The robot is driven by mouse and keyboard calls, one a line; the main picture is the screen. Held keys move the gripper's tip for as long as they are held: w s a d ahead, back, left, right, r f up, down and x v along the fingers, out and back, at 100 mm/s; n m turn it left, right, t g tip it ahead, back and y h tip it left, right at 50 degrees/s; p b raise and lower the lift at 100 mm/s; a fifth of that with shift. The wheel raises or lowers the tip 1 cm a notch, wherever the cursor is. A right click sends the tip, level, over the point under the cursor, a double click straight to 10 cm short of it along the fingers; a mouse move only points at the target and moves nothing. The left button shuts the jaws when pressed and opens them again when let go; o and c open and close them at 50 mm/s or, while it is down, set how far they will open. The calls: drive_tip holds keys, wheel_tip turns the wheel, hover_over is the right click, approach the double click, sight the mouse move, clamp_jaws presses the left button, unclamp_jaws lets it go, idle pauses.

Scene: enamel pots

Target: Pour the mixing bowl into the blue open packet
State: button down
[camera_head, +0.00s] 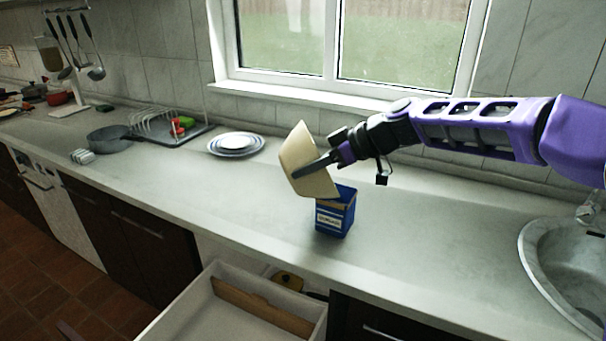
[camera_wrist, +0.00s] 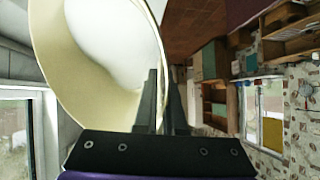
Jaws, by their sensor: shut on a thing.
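The blue open packet (camera_head: 334,217) stands upright on the counter, just under and slightly right of the bowl. The bowl hides part of the packet's top. I cannot tell whether anything is flowing out.
An open drawer (camera_head: 178,310) juts out below the counter's front edge. A sink (camera_head: 562,255) is at the right. A stack of plates (camera_head: 236,144), a dish rack (camera_head: 160,128) and a grey pan (camera_head: 107,138) stand to the left. The counter (camera_head: 430,235) right of the packet is clear.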

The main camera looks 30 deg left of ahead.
drive_tip(key=shift+w+d+r+g+y+b, duration=0.5)
drive_tip(key=shift+w+d+r+y+b, duration=0.1)
drive_tip(key=shift+r+y+b, duration=0.15)
drive_tip(key=shift+w+d+r+m+g+y+b, duration=0.25)
drive_tip(key=shift+w+d+r+y+b, duration=0.1)
drive_tip(key=shift+w+d+y+b, duration=0.2)
drive_tip(key=shift+w+d+r+m+g+y+b, duration=0.2)
drive_tip(key=shift+w+d+r+m+y+b, duration=0.1)
drive_tip(key=shift+w+d+y+b, duration=0.25)
drive_tip(key=shift+w+d+r+m+g+y+b, duration=0.3)
drive_tip(key=shift+w+d, duration=0.2)
drive_tip(key=shift+d, duration=0.2)
drive_tip(key=shift+r, duration=0.1)
drive_tip(key=t+h+p, duration=0.1)
drive_tip(key=h+p, duration=0.1)
drive_tip(key=r+n+t+h+p, duration=0.1)
drive_tip(key=h+p, duration=0.1)
drive_tip(key=shift+n, duration=0.25)
idle(0.4)
idle(0.5)
